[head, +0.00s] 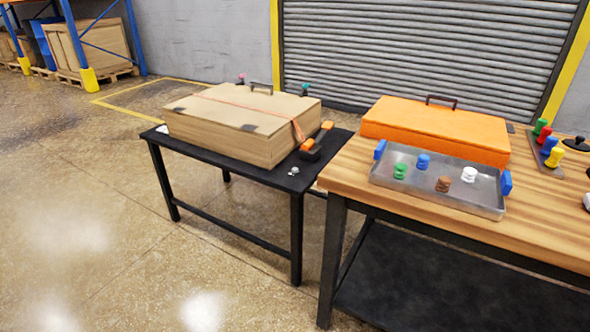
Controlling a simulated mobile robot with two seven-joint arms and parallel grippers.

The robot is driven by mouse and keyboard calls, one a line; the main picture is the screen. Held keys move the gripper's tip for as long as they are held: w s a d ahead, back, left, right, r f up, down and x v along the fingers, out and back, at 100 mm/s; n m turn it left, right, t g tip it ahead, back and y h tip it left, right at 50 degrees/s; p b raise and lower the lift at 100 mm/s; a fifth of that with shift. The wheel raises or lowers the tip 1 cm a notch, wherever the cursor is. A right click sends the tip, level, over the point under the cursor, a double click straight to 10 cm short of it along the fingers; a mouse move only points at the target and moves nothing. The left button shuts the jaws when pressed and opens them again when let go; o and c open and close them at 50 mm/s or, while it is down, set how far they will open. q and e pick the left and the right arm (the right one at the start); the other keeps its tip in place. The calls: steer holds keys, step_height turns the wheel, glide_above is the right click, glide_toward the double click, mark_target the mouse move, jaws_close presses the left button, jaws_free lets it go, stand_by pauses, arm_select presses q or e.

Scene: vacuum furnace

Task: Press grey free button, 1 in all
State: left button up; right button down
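I cannot make out a thing that is clearly the grey free button. A small grey-white piece (293,171) lies on the front right part of the black table (268,178), too small to identify. Neither of my grippers shows in the head view.
A wooden box (225,140) with an orange strap and an orange-black tool (317,142) are on the black table. The wooden table (345,183) holds an orange case (435,130), a metal tray (440,198) with coloured pieces, and more pieces at right. Floor at left is clear.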

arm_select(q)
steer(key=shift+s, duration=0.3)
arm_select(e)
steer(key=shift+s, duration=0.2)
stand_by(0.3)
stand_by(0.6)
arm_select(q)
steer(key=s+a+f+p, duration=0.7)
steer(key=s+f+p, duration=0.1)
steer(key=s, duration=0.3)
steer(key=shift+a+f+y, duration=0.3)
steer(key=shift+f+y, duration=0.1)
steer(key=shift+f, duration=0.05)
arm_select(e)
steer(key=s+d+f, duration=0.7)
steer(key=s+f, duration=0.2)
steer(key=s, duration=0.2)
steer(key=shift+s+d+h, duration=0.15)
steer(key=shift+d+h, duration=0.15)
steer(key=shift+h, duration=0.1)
